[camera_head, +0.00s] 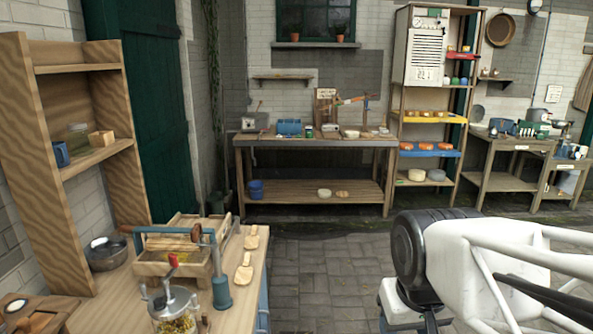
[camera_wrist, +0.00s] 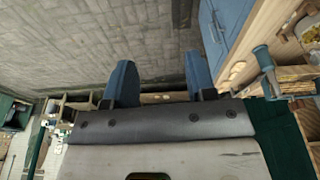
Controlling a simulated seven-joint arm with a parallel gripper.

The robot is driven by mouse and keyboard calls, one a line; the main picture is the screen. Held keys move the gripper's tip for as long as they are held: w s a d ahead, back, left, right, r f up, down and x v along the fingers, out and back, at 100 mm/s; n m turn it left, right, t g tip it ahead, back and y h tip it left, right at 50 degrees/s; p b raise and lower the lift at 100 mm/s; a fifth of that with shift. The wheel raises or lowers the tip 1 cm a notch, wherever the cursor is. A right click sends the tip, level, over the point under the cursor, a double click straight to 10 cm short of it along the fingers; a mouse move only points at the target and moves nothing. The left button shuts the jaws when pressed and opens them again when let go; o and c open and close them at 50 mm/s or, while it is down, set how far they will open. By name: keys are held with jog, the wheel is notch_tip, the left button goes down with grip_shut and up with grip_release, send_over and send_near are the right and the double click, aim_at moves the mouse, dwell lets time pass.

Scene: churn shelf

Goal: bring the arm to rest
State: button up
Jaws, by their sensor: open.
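My gripper (camera_wrist: 160,80) shows in the wrist view as two blue fingers set well apart. It is open, with nothing between the fingers, and grey paving lies behind them. In the head view my white and black arm is at the lower right, over the paved floor and to the right of the wooden counter (camera_head: 236,262). The fingertips cannot be made out in that view. My arm appears clear of the counter.
The counter holds a glass churn (camera_head: 175,310), a blue-green post (camera_head: 221,285), a wooden crate (camera_head: 178,262), a metal bowl (camera_head: 106,252) and two wooden paddles. A wooden shelf (camera_head: 100,155) rises at left. A workbench (camera_head: 310,143) stands at the back. Paving (camera_head: 325,255) between is free.

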jog(key=shift+m, duration=0.5)
jog(key=s, duration=0.1)
jog(key=s+d+f, duration=0.1)
jog(key=s, duration=0.1)
jog(key=shift+s+d+f, duration=0.1)
jog(key=shift+d+f, duration=0.25)
jog(key=shift+d, duration=0.05)
jog(key=shift+c, duration=0.3)
dwell(0.7)
